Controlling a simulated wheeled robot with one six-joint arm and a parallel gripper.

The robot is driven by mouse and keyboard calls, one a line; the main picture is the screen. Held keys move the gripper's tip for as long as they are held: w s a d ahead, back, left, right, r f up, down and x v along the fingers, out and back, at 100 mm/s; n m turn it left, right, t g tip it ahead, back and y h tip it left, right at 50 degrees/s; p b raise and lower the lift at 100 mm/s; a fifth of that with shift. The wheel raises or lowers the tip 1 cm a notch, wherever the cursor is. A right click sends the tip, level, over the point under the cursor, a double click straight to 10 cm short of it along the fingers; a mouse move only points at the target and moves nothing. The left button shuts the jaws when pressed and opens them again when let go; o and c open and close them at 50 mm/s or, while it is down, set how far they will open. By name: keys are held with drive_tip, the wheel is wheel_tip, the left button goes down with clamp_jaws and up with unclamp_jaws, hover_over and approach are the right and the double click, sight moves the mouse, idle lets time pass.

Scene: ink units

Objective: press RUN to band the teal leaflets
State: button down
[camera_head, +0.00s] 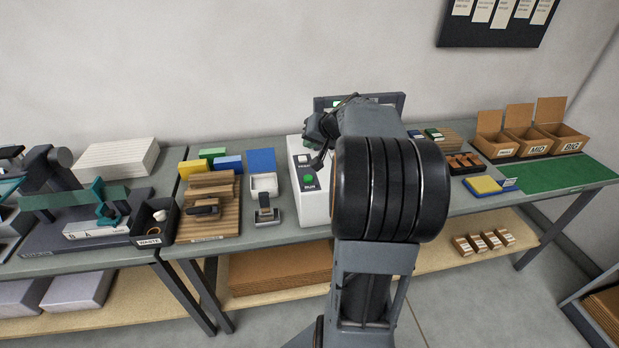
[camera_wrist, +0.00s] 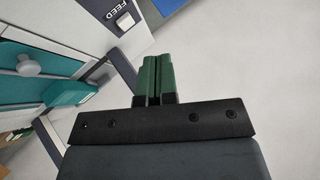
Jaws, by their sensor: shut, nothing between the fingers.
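The white banding machine (camera_head: 313,206) stands on the bench, partly hidden behind my arm. Its front panel carries a green RUN button (camera_head: 308,179), with the white FEED button (camera_head: 303,158) above it. There FEED (camera_wrist: 125,20) is at the top and RUN is not visible. A teal block (camera_wrist: 72,91), apparently the leaflets, lies in the machine at left, beside a teal plate with a pale knob (camera_wrist: 28,65).
Cardboard boxes (camera_head: 545,143) and a green mat (camera_head: 570,177) lie at right. The bench front edge runs below the machine.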

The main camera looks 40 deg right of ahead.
drive_tip(key=shift+f, duration=0.15)
drive_tip(key=b, duration=0.6)
hover_over(310, 177)
wheel_tip(310, 177, down, 8)
drive_tip(key=shift+r, duration=0.15)
drive_tip(key=shift+f+b, duration=0.45)
drive_tip(key=shift+f, duration=0.15)
idle(1.5)
drive_tip(key=shift+f+b, duration=0.25)
drive_tip(key=shift+b, duration=0.4)
drive_tip(key=shift+f+b, duration=0.55)
drive_tip(key=shift+b, duration=0.1)
idle(0.5)
drive_tip(key=shift+r, duration=0.15)
drive_tip(key=shift+r+p, duration=0.55)
drive_tip(key=shift+r, duration=0.3)
